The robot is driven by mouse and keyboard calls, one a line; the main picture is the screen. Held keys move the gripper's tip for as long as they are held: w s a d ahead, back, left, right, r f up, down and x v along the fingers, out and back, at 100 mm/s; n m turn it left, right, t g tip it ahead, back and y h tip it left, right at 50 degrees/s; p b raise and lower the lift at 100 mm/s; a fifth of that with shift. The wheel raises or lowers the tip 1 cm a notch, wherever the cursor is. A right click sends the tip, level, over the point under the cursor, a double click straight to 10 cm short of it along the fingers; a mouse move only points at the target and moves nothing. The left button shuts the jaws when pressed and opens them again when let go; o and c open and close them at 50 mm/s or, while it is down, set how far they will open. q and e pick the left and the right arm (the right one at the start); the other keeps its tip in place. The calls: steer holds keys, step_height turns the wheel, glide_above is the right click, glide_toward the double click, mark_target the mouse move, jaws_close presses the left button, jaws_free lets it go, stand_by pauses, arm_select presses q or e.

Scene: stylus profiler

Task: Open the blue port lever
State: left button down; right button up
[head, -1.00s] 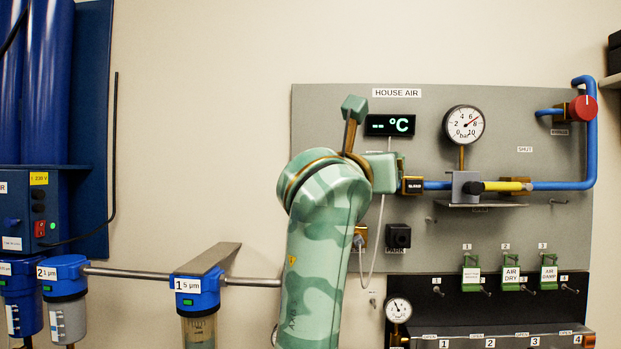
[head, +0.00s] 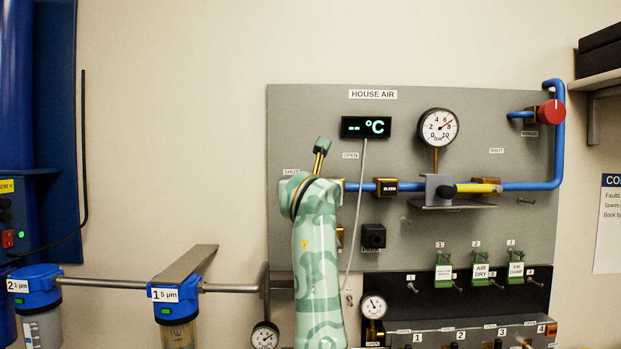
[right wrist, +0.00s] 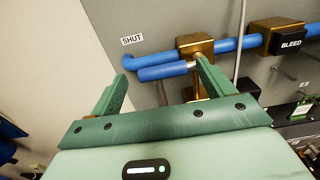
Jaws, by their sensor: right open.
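The blue port lever (right wrist: 165,72) shows in the right wrist view. Its blue handle points left from a brass valve (right wrist: 196,46), just below and roughly along the blue pipe, near the SHUT label (right wrist: 131,40). My right gripper (right wrist: 161,70) is open, with its green fingers on either side of the handle; the right finger overlaps the valve's stem in the picture. I cannot tell whether it touches. In the head view my right arm hides the lever and most of its valve, between the SHUT (head: 291,172) and OPEN (head: 350,155) labels. My left gripper is not in view.
The blue pipe (head: 530,186) runs right along the grey panel (head: 440,245), past the BLEED block (head: 387,187) and a yellow lever (head: 475,188). A pressure gauge (head: 438,127) and a red knob (head: 552,112) sit above. Filters (head: 178,300) stand at left.

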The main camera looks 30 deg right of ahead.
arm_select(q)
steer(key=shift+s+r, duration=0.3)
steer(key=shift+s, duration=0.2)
arm_select(e)
steer(key=shift+x, duration=1.05)
steer(key=shift+s+f, duration=0.1)
steer(key=shift+c, duration=1.2)
steer(key=c, duration=1.1)
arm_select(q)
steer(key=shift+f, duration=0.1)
arm_select(e)
steer(key=shift+c, duration=0.2)
